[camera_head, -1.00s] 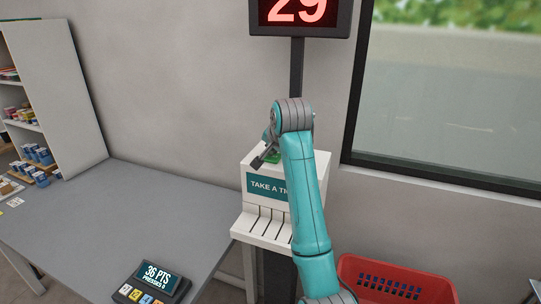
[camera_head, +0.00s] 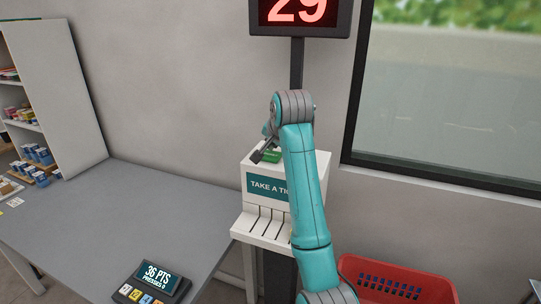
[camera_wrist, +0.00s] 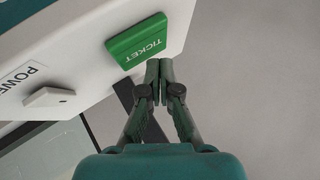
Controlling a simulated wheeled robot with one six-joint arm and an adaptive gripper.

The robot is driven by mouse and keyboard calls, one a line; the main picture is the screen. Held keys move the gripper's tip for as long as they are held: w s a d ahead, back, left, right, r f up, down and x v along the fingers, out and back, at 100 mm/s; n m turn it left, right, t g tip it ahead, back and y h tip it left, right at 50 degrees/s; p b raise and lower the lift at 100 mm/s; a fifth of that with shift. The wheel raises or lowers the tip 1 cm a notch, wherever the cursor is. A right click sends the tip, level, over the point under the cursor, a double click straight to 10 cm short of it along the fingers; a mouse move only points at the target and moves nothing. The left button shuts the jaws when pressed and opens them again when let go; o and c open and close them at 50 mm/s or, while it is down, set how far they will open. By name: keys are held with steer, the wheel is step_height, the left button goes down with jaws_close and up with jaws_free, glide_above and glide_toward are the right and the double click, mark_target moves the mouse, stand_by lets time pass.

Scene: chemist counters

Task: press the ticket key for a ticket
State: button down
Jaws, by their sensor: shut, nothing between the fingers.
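The green ticket key (camera_wrist: 138,42), marked TICKET, sits on the top face of the white ticket machine (camera_wrist: 85,65) in the wrist view. In the head view the key (camera_head: 271,157) is partly hidden by my arm, on top of the ticket machine (camera_head: 252,206) with its "TAKE A TI..." sign. My gripper (camera_wrist: 160,68) is shut and empty. Its fingertips are beside the key's lower right edge in the wrist view; I cannot see contact. In the head view my gripper (camera_head: 257,157) is at the machine's top.
A white power button (camera_wrist: 50,97) is on the same face. A red number display (camera_head: 298,12) reads 29 above the machine. A grey counter (camera_head: 120,220) with a small points terminal (camera_head: 152,284) is at left. A red basket (camera_head: 400,280) stands at lower right.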

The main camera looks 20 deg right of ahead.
mark_target(271, 156)
steer(key=shift+r, duration=2.55)
steer(key=shift+f, duration=0.1)
